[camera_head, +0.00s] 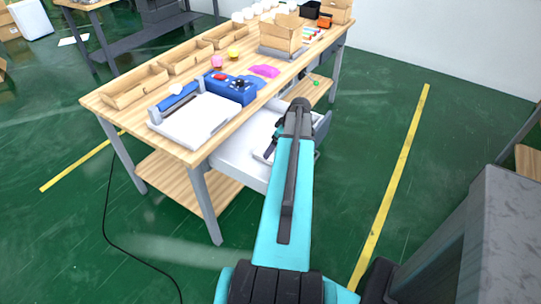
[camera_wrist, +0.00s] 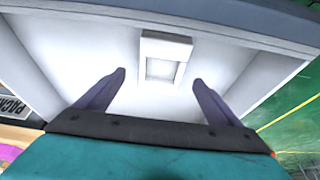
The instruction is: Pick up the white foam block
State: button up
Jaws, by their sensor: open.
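The white foam block (camera_wrist: 151,48) shows in the wrist view as a pale rectangular block with a square recess. It lies inside a white drawer (camera_wrist: 75,55), just beyond my fingertips and roughly centred between them. My gripper (camera_wrist: 160,80) is open, with two dark fingers apart and nothing between them. In the head view my arm reaches to the open drawer (camera_head: 237,162) under the workbench. There the block is hidden or too small to make out, and my fingers (camera_head: 274,140) show only partly.
The wooden workbench (camera_head: 180,150) carries several open cardboard trays (camera_head: 135,88), a blue device (camera_head: 232,87) and a cardboard box (camera_head: 281,36). The drawer's walls surround the block. A grey metal box (camera_head: 480,235) stands at the right. Green floor (camera_head: 365,120) lies open right of the bench.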

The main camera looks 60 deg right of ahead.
aim_at(272, 156)
jog(key=shift+f, duration=0.15)
jog(key=shift+p+x, duration=0.9)
jog(key=shift+x, duration=1.55)
jog(key=shift+a, duration=0.1)
jog(key=c, duration=1.1)
jog(key=shift+c, duration=0.2)
notch_tip(272, 156, up, 10)
jog(key=b, duration=0.2)
